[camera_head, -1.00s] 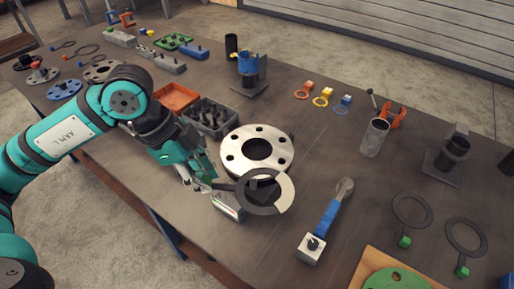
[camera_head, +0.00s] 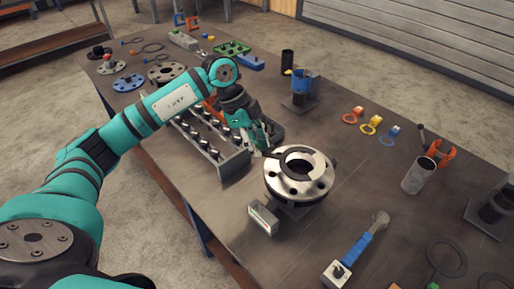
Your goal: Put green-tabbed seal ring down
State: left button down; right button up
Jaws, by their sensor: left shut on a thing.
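The steel flange (camera_head: 285,189), with its round bore and bolt holes, stands on the table in the middle of the view. My left gripper (camera_head: 264,149) is at its far left edge, shut on the tab end of a dark seal ring (camera_head: 331,164). The ring lies over the flange's top face, around the bore. I cannot tell whether it touches the face or hangs just above. The held tab is hidden by the fingers, so its colour does not show. My right gripper is not in view.
A grey rack with pegs (camera_head: 225,165) stands left of the flange and a small metal block (camera_head: 263,217) in front. A blue-handled tool (camera_head: 357,246) lies to the right. Another dark ring (camera_head: 446,256) lies at lower right. Bare table separates the flange from these right-hand items.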

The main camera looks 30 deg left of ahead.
pick_arm(q)
jog(key=f+p, duration=0.2)
jog(key=shift+w+a+f, duration=0.1)
jog(key=shift+w+f, duration=0.25)
jog(key=shift+f, duration=0.25)
jog(key=shift+s, duration=0.1)
jog(key=c, duration=1.2)
grip_release()
